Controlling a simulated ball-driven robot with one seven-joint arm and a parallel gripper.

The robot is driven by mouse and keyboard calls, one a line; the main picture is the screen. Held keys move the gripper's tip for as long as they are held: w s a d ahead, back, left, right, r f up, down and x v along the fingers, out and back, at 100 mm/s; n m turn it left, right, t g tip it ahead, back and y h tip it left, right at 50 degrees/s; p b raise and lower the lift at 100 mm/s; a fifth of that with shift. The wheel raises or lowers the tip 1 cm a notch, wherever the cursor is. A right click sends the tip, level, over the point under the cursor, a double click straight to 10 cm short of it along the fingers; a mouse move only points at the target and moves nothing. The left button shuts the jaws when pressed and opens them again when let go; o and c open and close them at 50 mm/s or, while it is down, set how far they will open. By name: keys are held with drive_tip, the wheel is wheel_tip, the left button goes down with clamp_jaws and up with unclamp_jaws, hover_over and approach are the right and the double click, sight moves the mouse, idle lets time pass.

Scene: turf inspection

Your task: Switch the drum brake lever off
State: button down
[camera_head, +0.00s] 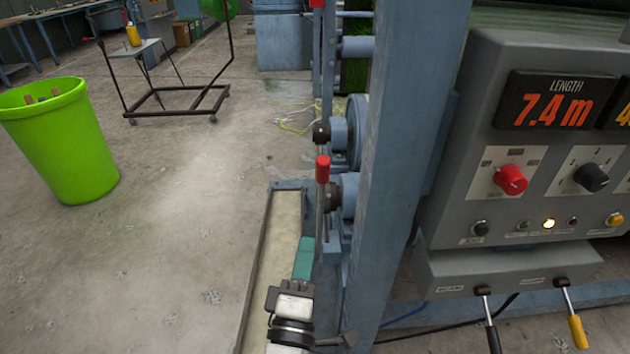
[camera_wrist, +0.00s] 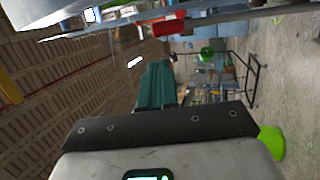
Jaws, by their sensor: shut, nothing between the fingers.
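A lever with a red grip (camera_head: 322,169) stands upright on a thin metal rod beside the blue frame post. Its red grip also shows in the wrist view (camera_wrist: 170,27), near the top. No readable label marks it as the drum brake lever. My gripper (camera_head: 304,242) has teal fingers that are shut and empty. They are below and a little left of the red grip, apart from it. The fingers also show in the middle of the wrist view (camera_wrist: 157,66). The lower end of the lever rod is partly hidden near my gripper.
A blue post (camera_head: 385,150) rises right of the lever. Beyond it is a grey control box (camera_head: 470,190) with a red knob (camera_head: 510,180), and a black-handled lever (camera_head: 492,335) and yellow-handled lever (camera_head: 577,330) below. A green bin (camera_head: 65,145) stands left. The floor between is clear.

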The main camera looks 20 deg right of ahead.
sight(322, 171)
drive_tip(key=p+x, duration=0.2)
drive_tip(key=x, duration=1.2)
drive_tip(key=shift+f, duration=0.1)
drive_tip(key=shift+d+p, duration=0.1)
drive_tip(key=shift+p, duration=0.2)
